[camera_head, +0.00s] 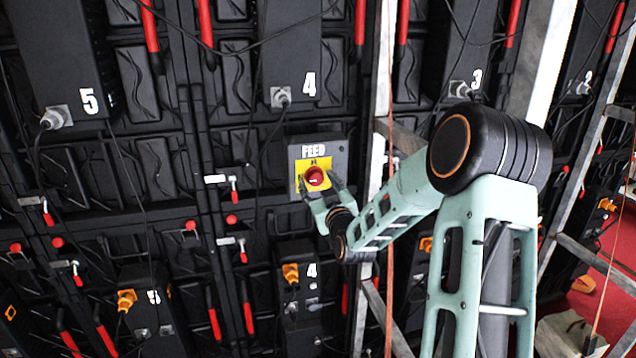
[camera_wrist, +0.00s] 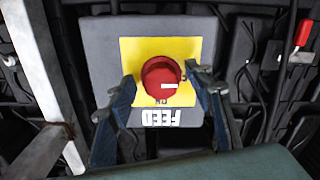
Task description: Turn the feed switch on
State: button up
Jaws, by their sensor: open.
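The feed switch is a red round knob (camera_head: 315,177) on a yellow plate (camera_head: 324,164), set in a grey box (camera_head: 338,155) marked FEED on the video wall. In the wrist view the knob (camera_wrist: 162,76) sits upper centre, with a white mark on its face pointing right and the FEED lettering upside down below it. My gripper (camera_head: 319,189) is open at the box. In the wrist view its two fingers (camera_wrist: 160,86) stand apart, one on each side of the knob. I cannot tell whether either finger touches it.
Black panels with red handles and hanging cables fill the wall around the box. A black unit marked 4 (camera_head: 290,50) is above the box. A grey metal post (camera_head: 378,130) stands close to its right. In the wrist view a pale post (camera_wrist: 45,75) is at left.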

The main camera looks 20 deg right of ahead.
jog(key=c, duration=1.2)
jog(key=shift+o, duration=0.2)
jog(key=shift+m+b, duration=0.3)
jog(key=shift+b, duration=0.1)
jog(key=m+b, duration=0.2)
jog(key=b, duration=0.1)
jog(key=shift+f+m, duration=0.15)
jog(key=shift+m, duration=0.15)
jog(key=m+b, duration=0.3)
jog(key=m, duration=0.2)
jog(key=shift+a+b, duration=0.15)
jog(key=shift+b, duration=0.2)
jog(key=m, duration=0.2)
jog(key=m+b, duration=0.1)
jog(key=m, duration=0.1)
jog(key=shift+r+m, duration=0.2)
jog(key=shift+m, duration=0.2)
jog(key=m, duration=0.4)
jog(key=shift+a+r+m+b, duration=0.1)
jog(key=shift+m+b, duration=0.3)
